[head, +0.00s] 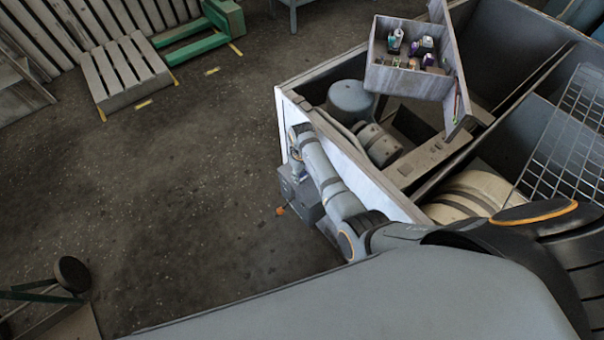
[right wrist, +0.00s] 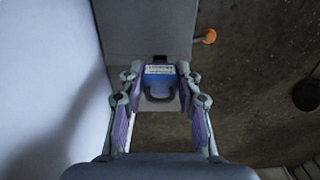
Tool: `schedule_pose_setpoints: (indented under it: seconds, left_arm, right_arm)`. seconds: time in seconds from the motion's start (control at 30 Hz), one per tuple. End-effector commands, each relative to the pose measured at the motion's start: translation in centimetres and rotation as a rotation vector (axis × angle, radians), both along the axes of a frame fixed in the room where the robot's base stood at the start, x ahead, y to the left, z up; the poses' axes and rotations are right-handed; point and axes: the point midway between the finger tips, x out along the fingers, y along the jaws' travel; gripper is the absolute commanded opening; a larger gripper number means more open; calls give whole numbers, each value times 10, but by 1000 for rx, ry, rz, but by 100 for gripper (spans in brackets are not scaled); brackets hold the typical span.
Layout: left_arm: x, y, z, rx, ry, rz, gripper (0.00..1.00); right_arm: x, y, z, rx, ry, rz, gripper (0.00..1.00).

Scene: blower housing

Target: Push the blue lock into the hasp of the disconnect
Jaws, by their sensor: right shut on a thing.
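The blue lock (right wrist: 158,80) with a pale label and a dark shackle sits between the fingertips of my right gripper (right wrist: 157,76) in the right wrist view. The gripper is shut on it. The disconnect is a grey box (right wrist: 143,28) with an orange knob (right wrist: 209,37), just beyond the lock. A small dark part (right wrist: 174,59) shows at the box's near edge; I cannot tell whether the lock touches it. In the head view the disconnect (head: 306,203) is on the housing's outer side, below my right wrist. The lock is too hidden there to make out. My left gripper is not in view.
The pale wall of the blower housing (head: 350,165) stands close beside my right arm. An open tool box (head: 405,82) with small items sits on its far part. A wire mesh guard (head: 570,130) is at the right.

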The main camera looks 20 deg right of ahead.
Motion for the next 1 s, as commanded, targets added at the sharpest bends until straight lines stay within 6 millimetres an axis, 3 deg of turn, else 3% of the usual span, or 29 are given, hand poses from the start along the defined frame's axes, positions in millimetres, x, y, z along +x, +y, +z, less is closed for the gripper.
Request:
schedule_pose_setpoints:
  seconds: [1.0]
  left_arm:
    - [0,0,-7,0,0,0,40]
  right_arm:
    - [0,0,-15,0,0,0,13]
